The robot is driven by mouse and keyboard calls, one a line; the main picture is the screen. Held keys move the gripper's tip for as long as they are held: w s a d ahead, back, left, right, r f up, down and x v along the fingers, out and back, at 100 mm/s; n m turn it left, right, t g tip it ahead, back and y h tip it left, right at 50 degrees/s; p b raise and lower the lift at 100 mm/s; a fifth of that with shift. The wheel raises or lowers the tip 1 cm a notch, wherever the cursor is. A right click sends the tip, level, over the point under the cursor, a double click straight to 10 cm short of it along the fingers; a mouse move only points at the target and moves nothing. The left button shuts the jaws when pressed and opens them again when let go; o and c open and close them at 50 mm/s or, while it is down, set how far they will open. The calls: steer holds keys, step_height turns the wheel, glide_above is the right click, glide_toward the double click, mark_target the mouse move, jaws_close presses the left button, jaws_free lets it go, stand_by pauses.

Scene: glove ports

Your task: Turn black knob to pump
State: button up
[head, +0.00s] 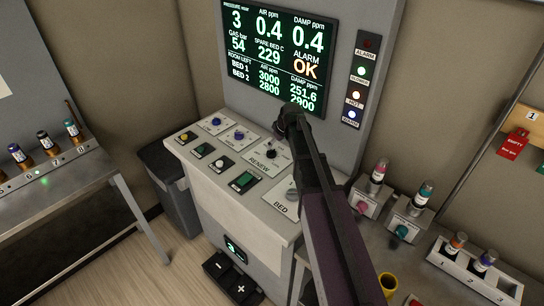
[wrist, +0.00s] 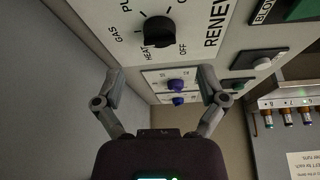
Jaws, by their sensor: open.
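The black knob (wrist: 159,31) is on the sloped control panel, beside the word RENEW. In the wrist view its plate reads GAS, PU (cut off by the frame edge), HEAT and OFF around it. Its setting cannot be read surely. In the head view the black knob (head: 272,154) shows just below my gripper. My gripper (wrist: 160,71) is open and empty, its two fingers spread either side of the knob's line but apart from it. In the head view my gripper (head: 283,126) is over the panel, partly hidden by my arm.
A dark bin (head: 168,190) is at the left. Stands with vials (head: 378,178) are at the right.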

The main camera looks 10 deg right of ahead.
mark_target(272, 153)
steer(key=shift+b+x, duration=2.8)
steer(key=shift+x, duration=0.5)
steer(key=c, duration=1.1)
